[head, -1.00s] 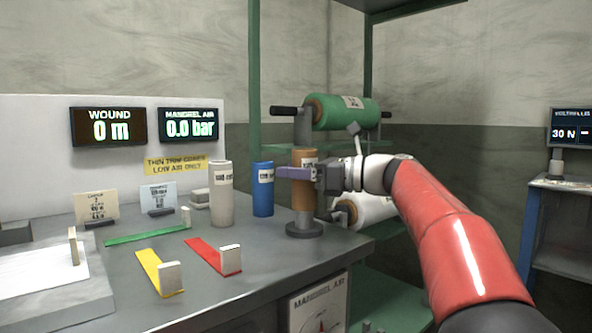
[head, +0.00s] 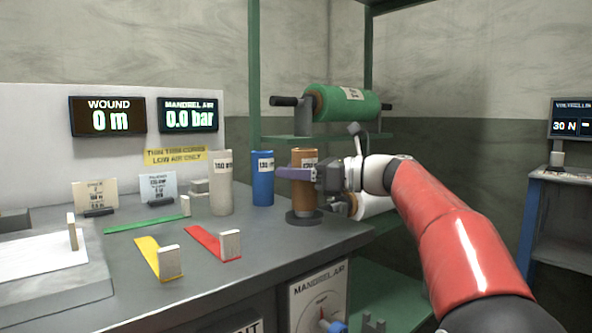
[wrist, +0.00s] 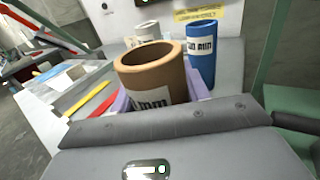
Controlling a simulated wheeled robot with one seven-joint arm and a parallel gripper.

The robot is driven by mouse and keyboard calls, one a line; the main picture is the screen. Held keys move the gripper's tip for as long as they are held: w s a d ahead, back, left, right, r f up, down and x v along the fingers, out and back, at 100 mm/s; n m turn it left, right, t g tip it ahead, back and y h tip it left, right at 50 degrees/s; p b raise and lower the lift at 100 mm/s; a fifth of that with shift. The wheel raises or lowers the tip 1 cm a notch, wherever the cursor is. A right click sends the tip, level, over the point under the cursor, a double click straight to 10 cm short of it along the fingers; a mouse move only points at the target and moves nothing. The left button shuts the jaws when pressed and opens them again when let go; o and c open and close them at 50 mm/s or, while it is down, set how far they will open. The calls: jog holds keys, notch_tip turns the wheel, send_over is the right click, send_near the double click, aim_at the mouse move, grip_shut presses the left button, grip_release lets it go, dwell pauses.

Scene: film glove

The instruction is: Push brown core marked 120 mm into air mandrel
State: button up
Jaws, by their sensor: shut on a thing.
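The brown core (head: 303,193) is an upright, open-topped tube on the right part of the grey bench. Its label is partly covered; only "mm" reads in the wrist view (wrist: 153,77). My gripper (head: 290,174), with purple fingers, is shut around the core's upper half. The air mandrel shows only as a dark round base (head: 305,217) directly under the core. The core's lower end is at or very near this base; I cannot tell if they touch. The mandrel's post is hidden by the core. The mandrel air display (head: 189,115) reads 0.0 bar.
A blue core (head: 263,185) stands close left of the brown core, and a grey core (head: 221,188) beyond it. Yellow (head: 147,255) and red (head: 205,240) strips with upright blocks lie at the front. A green roll (head: 345,104) sits on the rack behind.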

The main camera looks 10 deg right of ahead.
jog(key=shift+f+b, duration=0.35)
jog(key=shift+f, duration=0.4)
jog(key=o, duration=1)
jog(key=shift+o, duration=0.2)
jog(key=shift+d, duration=0.1)
jog(key=v, duration=0.7)
jog(key=shift+s+d, duration=0.2)
jog(key=shift+d, duration=0.1)
